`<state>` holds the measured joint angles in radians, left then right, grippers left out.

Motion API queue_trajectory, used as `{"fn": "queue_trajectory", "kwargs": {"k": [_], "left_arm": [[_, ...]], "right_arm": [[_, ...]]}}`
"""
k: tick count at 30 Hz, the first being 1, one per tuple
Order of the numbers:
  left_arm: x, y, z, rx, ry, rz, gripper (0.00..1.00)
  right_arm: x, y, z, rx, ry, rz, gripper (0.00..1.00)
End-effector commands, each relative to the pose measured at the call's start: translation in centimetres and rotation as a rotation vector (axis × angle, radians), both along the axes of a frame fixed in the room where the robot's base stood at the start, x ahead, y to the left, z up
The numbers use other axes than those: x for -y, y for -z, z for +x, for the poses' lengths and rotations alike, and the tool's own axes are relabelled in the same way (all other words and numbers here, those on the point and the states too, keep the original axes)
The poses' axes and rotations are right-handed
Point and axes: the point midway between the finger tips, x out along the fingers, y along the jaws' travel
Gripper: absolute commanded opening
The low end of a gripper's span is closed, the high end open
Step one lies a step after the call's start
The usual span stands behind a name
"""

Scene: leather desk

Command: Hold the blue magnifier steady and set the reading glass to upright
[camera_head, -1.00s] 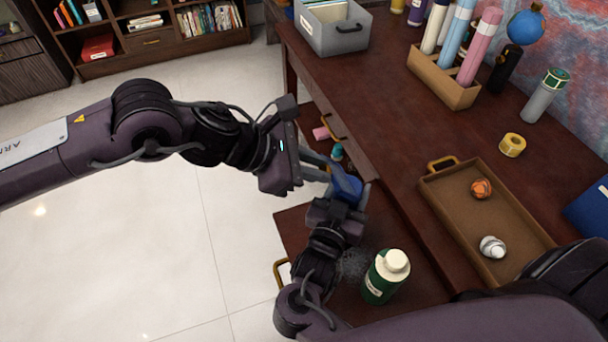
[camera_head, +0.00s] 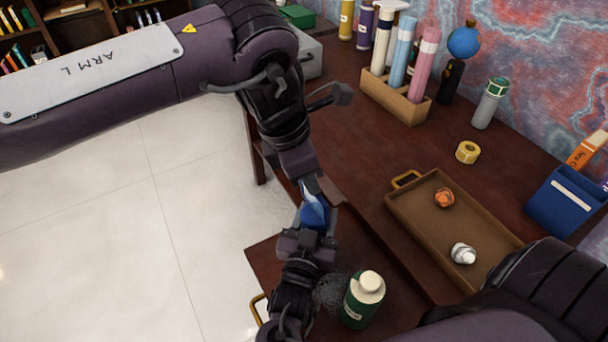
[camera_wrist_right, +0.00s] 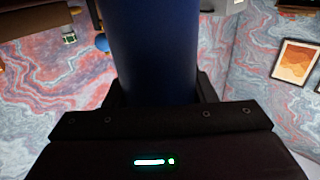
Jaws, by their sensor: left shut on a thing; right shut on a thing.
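My left gripper (camera_head: 313,190) reaches down from above and is shut at the magnifier's upper end. The lens and the exact left-hand contact are hidden by the fingers. I cannot make out the reading glass's angle.
A green bottle with a cream cap (camera_head: 363,300) stands close to the right of my right gripper. A brown tray (camera_head: 415,222) holds an orange ball and a silvery object. A tube holder (camera_head: 394,97), yellow tape roll (camera_head: 467,152) and blue box (camera_head: 563,203) stand farther back.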

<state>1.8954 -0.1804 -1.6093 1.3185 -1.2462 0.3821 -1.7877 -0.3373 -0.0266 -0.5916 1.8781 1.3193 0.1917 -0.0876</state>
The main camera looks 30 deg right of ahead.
Motion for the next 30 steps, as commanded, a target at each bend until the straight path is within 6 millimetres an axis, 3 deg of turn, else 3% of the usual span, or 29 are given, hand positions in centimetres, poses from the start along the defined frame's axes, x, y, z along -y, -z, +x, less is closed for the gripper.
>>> {"fn": "queue_trajectory", "kwargs": {"k": [12,13,17,26,30], "left_arm": [[0.1,0.3,0.0,0.0,0.001,0.005,0.0],[0.1,0.3,0.0,0.0,0.001,0.005,0.22],[0.1,0.2,0.0,0.0,0.001,0.005,0.4],[0.0,0.0,0.0,-0.001,0.0,0.004,0.41],[-0.3,-1.2,0.1,0.002,0.001,0.003,0.41]], "right_arm": [[-0.2,0.0,0.0,0.004,-0.004,0.002,0.18],[-0.2,0.0,0.0,0.004,-0.004,0.002,0.18],[-0.1,0.0,0.0,0.003,-0.002,0.001,0.18],[0.0,0.0,0.0,0.001,0.0,0.001,0.18],[0.0,0.0,0.0,0.0,0.001,0.0,0.18]]}}
